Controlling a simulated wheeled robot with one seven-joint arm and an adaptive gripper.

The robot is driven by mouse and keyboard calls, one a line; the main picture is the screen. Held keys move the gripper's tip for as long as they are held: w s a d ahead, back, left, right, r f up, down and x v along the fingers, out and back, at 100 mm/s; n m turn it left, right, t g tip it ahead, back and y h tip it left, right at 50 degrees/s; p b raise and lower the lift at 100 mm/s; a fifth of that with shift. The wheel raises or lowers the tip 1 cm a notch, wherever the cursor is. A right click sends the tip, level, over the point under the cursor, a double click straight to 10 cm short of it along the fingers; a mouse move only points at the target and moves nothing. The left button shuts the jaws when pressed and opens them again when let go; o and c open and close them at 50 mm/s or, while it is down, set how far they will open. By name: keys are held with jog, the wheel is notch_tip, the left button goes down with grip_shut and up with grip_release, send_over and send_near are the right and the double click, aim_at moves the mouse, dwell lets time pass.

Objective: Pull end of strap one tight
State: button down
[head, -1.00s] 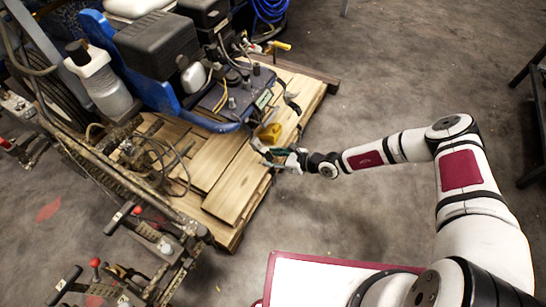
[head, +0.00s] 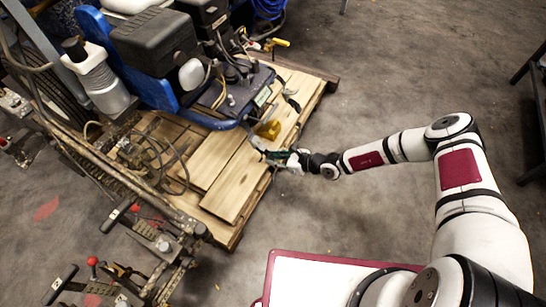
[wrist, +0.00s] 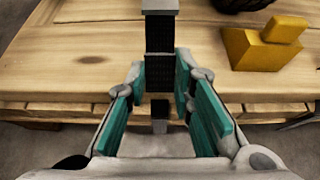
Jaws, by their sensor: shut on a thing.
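The end of strap one (wrist: 159,62), a dark band with grey parts, runs upright through the middle of the wrist view. My gripper (wrist: 160,88) has its teal-padded fingers on either side of the strap and is shut on it. In the head view my gripper (head: 280,158) is at the right edge of the wooden pallet (head: 230,190), below and right of the line striper (head: 155,45). The strap is thin there, and its path up to the striper is hard to follow.
A yellow block (wrist: 263,45) stands on the pallet boards close to the right of my gripper; it also shows in the head view (head: 268,129). Hoses and levers lie left. Open concrete floor (head: 380,80) is on the right.

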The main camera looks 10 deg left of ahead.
jog(key=shift+s+d+f+b, duration=0.15)
jog(key=shift+d+f+b, duration=0.35)
jog(key=shift+f, duration=0.4)
jog(key=shift+s+d+f+b, duration=0.2)
jog(key=shift+d+f+b, duration=0.15)
jog(key=shift+f+b, duration=0.35)
jog(key=shift+s+d+f+b, duration=0.15)
jog(key=shift+d+f+b, duration=0.3)
jog(key=shift+f, duration=0.6)
jog(key=c, duration=1.6)
grip_release()
jog(key=o, duration=0.6)
jog(key=shift+r, duration=0.1)
jog(key=shift+r, duration=0.1)
jog(key=p+v, duration=0.4)
jog(key=v, duration=0.3)
